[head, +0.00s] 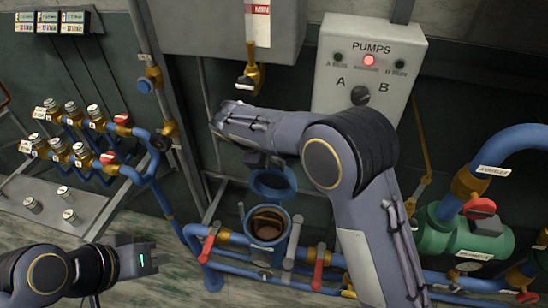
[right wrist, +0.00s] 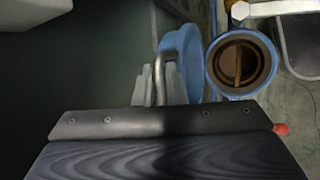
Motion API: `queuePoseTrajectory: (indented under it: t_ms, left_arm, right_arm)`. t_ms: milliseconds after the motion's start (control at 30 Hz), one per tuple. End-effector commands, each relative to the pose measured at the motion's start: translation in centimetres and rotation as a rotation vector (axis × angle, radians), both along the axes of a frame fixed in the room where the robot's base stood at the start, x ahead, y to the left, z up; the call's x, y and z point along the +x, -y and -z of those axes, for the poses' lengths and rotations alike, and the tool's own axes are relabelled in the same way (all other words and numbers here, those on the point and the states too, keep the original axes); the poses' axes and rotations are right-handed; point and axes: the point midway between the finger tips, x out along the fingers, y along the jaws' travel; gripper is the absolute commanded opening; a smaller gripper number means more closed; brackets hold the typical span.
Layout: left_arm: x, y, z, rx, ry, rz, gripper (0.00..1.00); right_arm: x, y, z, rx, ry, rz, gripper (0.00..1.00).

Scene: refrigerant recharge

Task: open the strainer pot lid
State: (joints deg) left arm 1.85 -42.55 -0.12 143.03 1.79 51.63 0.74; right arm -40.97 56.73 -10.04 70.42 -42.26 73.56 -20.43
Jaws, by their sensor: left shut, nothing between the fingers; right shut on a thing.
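The strainer pot (head: 268,226) stands at the lower middle of the head view with its round mouth uncovered and a brown inside. Its blue lid (head: 273,184) stands tilted up above and behind the mouth. In the right wrist view the lid (right wrist: 181,48) is left of the pot (right wrist: 241,64), and a bar crosses the pot's inside. My right gripper (right wrist: 160,88) is shut on the lid's bent metal handle (right wrist: 159,72). In the head view my right arm partly hides that grip. My left gripper (head: 150,259) is shut and empty at the lower left, apart from the pot.
Blue pipes with red-handled valves (head: 318,266) flank the pot. The PUMPS box (head: 368,65) hangs behind my right arm. A green pump (head: 465,232) stands at right. A valve manifold (head: 85,130) and a grey bench (head: 50,208) are at left.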

Motion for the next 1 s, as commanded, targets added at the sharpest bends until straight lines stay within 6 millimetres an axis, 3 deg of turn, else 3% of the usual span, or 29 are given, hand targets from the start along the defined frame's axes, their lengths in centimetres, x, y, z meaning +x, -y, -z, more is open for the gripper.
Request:
queuePoseTrajectory:
  t_ms: [433,467,600,867,1000]
  left_arm:
    - [0.0,0.0,0.0,0.0,0.0,0.0,0.0]
    - [0.0,0.0,0.0,0.0,0.0,0.0,0.0]
    - [0.0,0.0,0.0,0.0,0.0,0.0,0.0]
    - [0.0,0.0,0.0,0.0,0.0,0.0,0.0]
    - [0.0,0.0,0.3,0.0,0.0,0.0,0.0]
  right_arm:
    - [0.0,0.1,0.1,-0.003,-0.002,-0.003,0.0]
    - [0.0,0.1,0.1,-0.003,-0.002,-0.003,0.14]
    - [0.0,0.1,0.1,-0.003,-0.003,-0.001,0.32]
    - [0.0,0.0,0.0,-0.002,-0.002,0.0,0.32]
    - [-0.3,-0.7,-1.0,-0.001,0.001,-0.002,0.32]
